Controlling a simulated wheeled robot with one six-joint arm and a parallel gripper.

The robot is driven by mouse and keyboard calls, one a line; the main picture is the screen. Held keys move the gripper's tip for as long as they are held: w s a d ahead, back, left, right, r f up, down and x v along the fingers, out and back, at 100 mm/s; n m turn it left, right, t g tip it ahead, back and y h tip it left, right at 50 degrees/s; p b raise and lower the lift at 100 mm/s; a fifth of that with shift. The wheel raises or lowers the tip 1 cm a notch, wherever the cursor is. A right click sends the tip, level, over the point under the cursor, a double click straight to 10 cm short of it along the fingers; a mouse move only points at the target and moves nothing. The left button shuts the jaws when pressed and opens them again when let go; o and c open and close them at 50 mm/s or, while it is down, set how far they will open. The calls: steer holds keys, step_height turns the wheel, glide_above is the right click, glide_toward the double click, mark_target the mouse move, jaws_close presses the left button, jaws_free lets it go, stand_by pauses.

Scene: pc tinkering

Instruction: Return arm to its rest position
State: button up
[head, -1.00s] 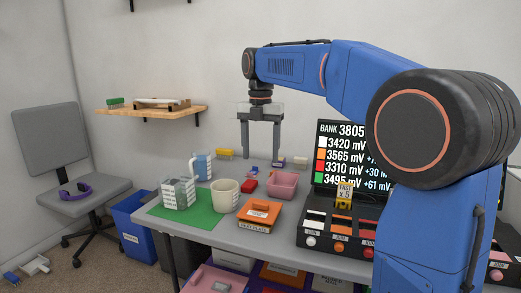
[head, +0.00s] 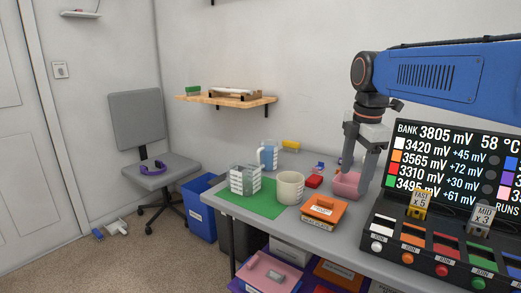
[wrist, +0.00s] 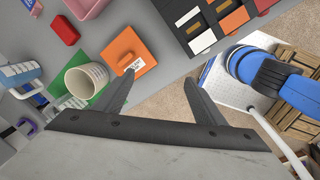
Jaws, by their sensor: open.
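My gripper (head: 372,160) hangs from my blue arm above the desk, pointing down, in front of the left side of the screen and near the pink bin. In the wrist view my gripper (wrist: 158,95) has its two grey fingers wide apart with nothing between them. Beyond the fingers in that view lie the desk edge and the orange-lidded box (wrist: 130,52). In the head view the same orange-lidded box (head: 325,208) sits on the desk, left of and below the gripper. Most of my arm lies beyond the right edge of the head view.
A cream mug (head: 290,187) and a clear labelled container (head: 244,180) stand on the green mat (head: 265,208). A pink bin (head: 346,184) is close to the gripper. The battery panel screen (head: 450,165) is at right. A wall shelf (head: 227,102) and chair (head: 160,170) are left.

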steer(key=s+d+f+m+t, duration=0.1)
steer(key=s+d+f+m, duration=0.1)
steer(key=s+f+m, duration=0.7)
steer(key=s+d+f+m+t, duration=0.1)
steer(key=s+f+m+t, duration=0.1)
steer(key=s+f+m, duration=0.8)
steer(key=s, duration=0.3)
steer(key=shift+s+d+f+m, duration=0.2)
steer(key=shift+d+f+m, duration=0.05)
steer(key=shift+d+m, duration=0.15)
